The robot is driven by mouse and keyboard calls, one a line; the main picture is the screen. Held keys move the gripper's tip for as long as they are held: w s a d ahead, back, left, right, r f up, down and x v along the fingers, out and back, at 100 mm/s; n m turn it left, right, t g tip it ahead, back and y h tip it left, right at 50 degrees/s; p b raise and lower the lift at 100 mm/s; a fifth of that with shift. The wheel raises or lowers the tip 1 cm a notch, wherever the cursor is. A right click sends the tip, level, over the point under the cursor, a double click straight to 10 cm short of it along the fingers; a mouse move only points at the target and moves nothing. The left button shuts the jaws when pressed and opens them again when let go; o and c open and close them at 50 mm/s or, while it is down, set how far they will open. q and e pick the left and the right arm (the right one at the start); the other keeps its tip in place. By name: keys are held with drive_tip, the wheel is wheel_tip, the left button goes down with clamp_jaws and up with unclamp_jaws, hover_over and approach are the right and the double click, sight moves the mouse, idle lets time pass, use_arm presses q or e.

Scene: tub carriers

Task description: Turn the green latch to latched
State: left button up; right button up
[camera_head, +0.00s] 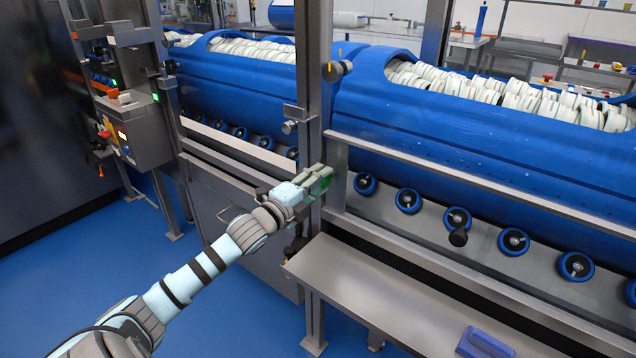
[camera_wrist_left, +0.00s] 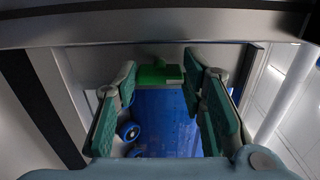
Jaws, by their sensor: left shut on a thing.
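The green latch (camera_wrist_left: 158,76) shows in the left wrist view between the fingertips of my left gripper (camera_wrist_left: 160,82), below a grey metal bar. In the head view my left arm reaches in from the lower left, and the left gripper (camera_head: 320,178) is at the steel post. The gripper is shut on the latch. In the head view a bit of green shows by the fingertips, and the fingers hide most of the latch. I cannot tell from these views whether the latch is turned to latched. My right gripper is not in view.
Blue tubs (camera_head: 480,135) filled with white pieces stand behind the steel rail (camera_head: 470,182), above a row of blue rollers (camera_head: 408,201). A steel shelf (camera_head: 390,295) sits right of the gripper. A control box (camera_head: 135,130) stands left. The blue floor (camera_head: 90,250) is clear.

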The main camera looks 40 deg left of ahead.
use_arm(q)
drive_tip(key=o, duration=1.1)
drive_tip(key=shift+o, duration=0.2)
